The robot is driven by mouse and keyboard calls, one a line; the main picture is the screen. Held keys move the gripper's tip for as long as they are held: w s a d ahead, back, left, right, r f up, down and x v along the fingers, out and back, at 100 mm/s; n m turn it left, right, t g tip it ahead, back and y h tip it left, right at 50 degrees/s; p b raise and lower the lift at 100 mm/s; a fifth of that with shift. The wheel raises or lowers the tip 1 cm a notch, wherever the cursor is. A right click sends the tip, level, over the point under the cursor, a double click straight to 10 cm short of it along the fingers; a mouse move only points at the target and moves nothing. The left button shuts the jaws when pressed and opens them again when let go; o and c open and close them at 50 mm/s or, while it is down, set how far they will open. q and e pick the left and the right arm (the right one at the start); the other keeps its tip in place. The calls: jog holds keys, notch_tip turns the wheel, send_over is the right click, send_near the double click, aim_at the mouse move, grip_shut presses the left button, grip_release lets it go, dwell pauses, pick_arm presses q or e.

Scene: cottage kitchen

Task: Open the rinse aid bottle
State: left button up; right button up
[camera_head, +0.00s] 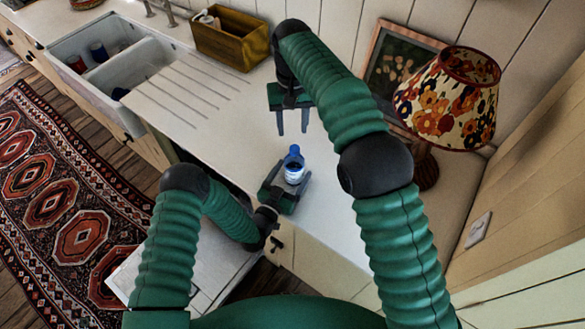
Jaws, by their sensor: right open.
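The rinse aid bottle (294,172) is small and blue with a pale label and a blue cap (294,151). It stands upright near the front edge of the white counter. My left gripper (292,172) reaches in low from the left, with a finger on each side of the bottle. I cannot tell whether both fingers touch it. My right gripper (292,122) hangs above and behind the bottle, fingers pointing down, open and empty. It is apart from the cap.
A wooden box (230,37) stands at the counter's back, beside the sink (110,60) with cups in it. A floral lamp (450,97) and a framed picture (396,68) stand at the right. Bare drainboard (185,90) lies left of the bottle.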

pick_arm(q)
jog(key=shift+d, duration=0.35)
jog(key=shift+c, duration=1.4)
jog(key=shift+a, duration=0.15)
grip_shut()
